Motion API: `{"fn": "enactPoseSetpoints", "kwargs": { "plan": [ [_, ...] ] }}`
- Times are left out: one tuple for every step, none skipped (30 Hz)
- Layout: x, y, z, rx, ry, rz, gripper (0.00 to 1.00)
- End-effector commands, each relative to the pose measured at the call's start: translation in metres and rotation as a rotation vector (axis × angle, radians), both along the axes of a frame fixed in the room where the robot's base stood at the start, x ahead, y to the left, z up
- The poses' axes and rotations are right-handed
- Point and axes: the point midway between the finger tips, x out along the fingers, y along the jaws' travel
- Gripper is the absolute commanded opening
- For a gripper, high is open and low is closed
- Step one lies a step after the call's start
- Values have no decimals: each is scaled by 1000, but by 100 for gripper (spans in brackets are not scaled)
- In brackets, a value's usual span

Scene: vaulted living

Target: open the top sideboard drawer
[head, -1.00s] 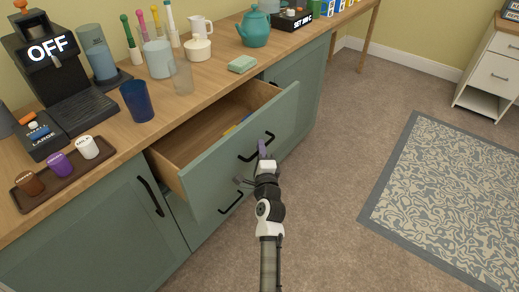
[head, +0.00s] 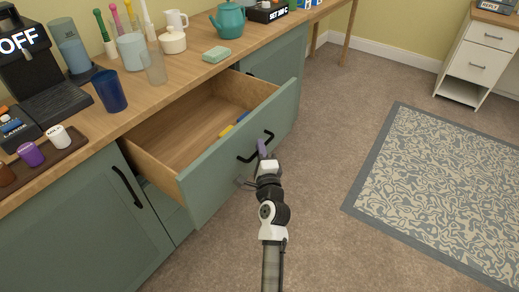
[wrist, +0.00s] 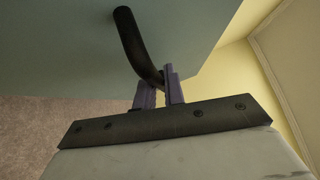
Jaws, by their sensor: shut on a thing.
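The top sideboard drawer (head: 225,160) is pulled well out of the green sideboard (head: 95,225), and its wooden inside shows. A yellow and a blue item (head: 235,124) lie inside near its front. My gripper (head: 262,150) is at the drawer front, shut on the black bar handle (head: 248,158). In the wrist view the purple fingers (wrist: 160,92) sit on either side of the lower end of the curved black handle (wrist: 135,40). The lower drawer's handle is mostly hidden behind the pulled-out drawer and my arm.
The sideboard top holds a coffee machine (head: 40,75), a blue cup (head: 110,91), a glass (head: 153,65), a teal teapot (head: 230,20) and a green sponge (head: 216,54). Carpet is free to the right, with a patterned rug (head: 440,190) and a white cabinet (head: 482,60).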

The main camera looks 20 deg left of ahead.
Motion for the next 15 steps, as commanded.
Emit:
{"fn": "enactPoseSetpoints", "kwargs": {
  "plan": [
    [1,-2,1,1,-2,-4,0],
    [1,-2,1,1,-2,-4,0],
    [1,-2,1,1,-2,-4,0],
    [1,-2,1,1,-2,-4,0],
    [1,-2,1,1,-2,-4,0],
    [1,-2,1,1,-2,-4,0],
    [1,-2,1,0,-3,-5,15],
    [1,-2,1,1,-2,-4,19],
    [1,-2,1,1,-2,-4,24],
    [1,-2,1,1,-3,-3,28],
    [1,-1,1,0,-2,-3,32],
    [1,-1,1,0,-2,-3,32],
    [1,-1,1,0,-2,-2,32],
    [1,-1,1,0,-2,-2,32],
    [0,-1,1,0,-1,-2,32]
  ]
}}
